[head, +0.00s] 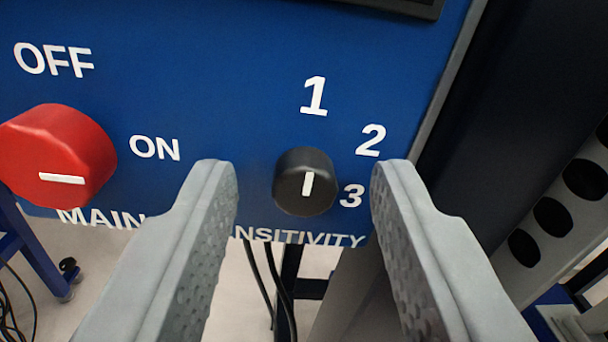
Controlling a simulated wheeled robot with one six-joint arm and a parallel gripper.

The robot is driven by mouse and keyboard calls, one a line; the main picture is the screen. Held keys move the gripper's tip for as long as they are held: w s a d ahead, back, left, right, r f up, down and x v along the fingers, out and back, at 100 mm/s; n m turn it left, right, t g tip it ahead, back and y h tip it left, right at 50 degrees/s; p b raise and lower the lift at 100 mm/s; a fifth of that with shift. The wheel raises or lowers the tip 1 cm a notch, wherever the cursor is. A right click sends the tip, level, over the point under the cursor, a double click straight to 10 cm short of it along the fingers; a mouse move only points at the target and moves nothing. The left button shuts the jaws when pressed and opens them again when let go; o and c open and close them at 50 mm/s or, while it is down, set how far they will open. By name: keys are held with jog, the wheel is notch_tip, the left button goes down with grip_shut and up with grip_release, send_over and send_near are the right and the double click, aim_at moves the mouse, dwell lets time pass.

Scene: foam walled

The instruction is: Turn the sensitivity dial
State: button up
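The sensitivity dial (305,182) is a small round black knob with a white pointer line, on a blue panel (230,60). Its pointer stands nearly upright, toward the 1 above it. The numbers 2 and 3 are printed to its right. My gripper (304,185) is open, with one grey finger to the left of the dial and one to the right. Gaps show between both fingers and the dial, so it is not gripped. The left finger hides the start of the word SENSITIVITY below the dial.
A red MAIN knob (58,155) sits on the panel at the left, its white line pointing toward ON. A dark edge of something shows at the panel's top right. Black cables (278,285) hang below the panel. A dark upright post (500,110) stands to the right.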

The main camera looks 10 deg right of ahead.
grip_shut()
jog(key=shift+m, duration=0.4)
jog(key=m, duration=0.5)
jog(key=shift+m, duration=0.3)
jog(key=m, duration=0.5)
dwell(0.4)
grip_release()
